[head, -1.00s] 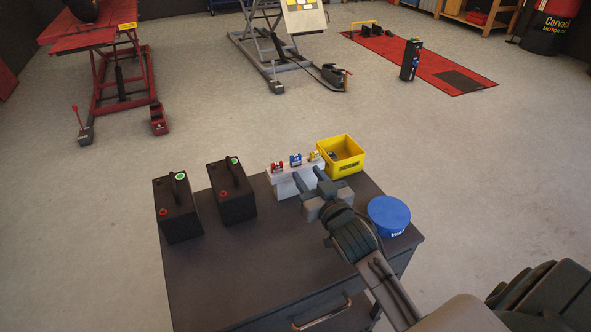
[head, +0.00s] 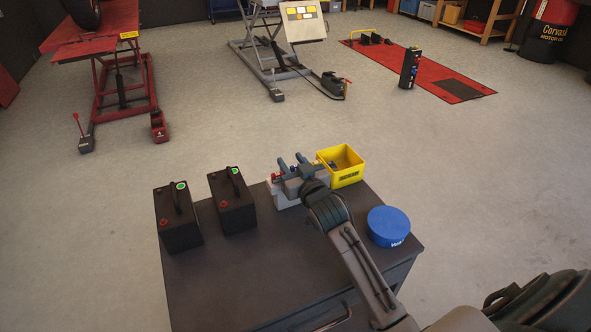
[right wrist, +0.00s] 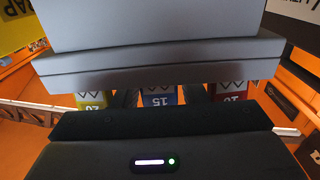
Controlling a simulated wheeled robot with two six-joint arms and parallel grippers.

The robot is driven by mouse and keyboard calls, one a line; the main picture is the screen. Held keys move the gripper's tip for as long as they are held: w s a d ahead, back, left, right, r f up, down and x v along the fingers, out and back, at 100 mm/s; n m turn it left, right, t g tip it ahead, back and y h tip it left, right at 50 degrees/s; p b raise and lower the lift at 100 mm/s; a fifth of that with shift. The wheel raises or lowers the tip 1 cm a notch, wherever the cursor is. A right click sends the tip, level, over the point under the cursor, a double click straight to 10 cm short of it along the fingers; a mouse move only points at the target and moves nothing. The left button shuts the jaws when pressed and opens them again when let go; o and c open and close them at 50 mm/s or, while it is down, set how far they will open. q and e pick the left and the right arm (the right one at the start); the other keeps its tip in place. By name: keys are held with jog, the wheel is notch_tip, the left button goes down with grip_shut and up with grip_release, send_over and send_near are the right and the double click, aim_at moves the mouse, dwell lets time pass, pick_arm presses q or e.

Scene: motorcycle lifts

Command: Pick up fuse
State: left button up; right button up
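Three fuses stand in a row on a pale rack (head: 284,198) at the back of the dark cabinet top. In the right wrist view they are a yellow fuse (right wrist: 91,100) marked 20, a blue fuse (right wrist: 160,97) marked 15 and a red fuse (right wrist: 231,91) marked 10. My right gripper (head: 291,163) is over the rack, its two dark fingers apart on either side of the blue fuse. I cannot tell whether they touch it. In the head view the gripper hides most of the fuses. My left gripper is out of view.
A yellow bin (head: 349,178) stands just right of the rack. Two black batteries (head: 178,221) (head: 232,204) stand to its left. A round blue tub (head: 388,226) is at the right edge. The middle of the cabinet top (head: 260,265) is clear.

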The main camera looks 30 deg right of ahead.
jog(key=shift+w, duration=0.2)
jog(key=shift+s, duration=0.1)
jog(key=c, duration=0.7)
jog(key=shift+r, duration=0.1)
jog(key=r, duration=0.3)
jog(key=shift+s+d+r, duration=0.1)
jog(key=shift+s+r, duration=0.05)
jog(key=shift+s, duration=0.15)
pick_arm(q)
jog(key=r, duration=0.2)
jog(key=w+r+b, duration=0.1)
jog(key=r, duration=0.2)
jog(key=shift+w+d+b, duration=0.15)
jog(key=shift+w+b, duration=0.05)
jog(key=shift+b, duration=0.1)
pick_arm(e)
jog(key=s+d, duration=0.1)
jog(key=s, duration=0.4)
jog(key=s+d+r, duration=0.1)
jog(key=s, duration=0.4)
jog(key=s+d, duration=0.1)
jog(key=s, duration=0.4)
jog(key=shift+r, duration=0.25)
jog(key=shift+a, duration=0.15)
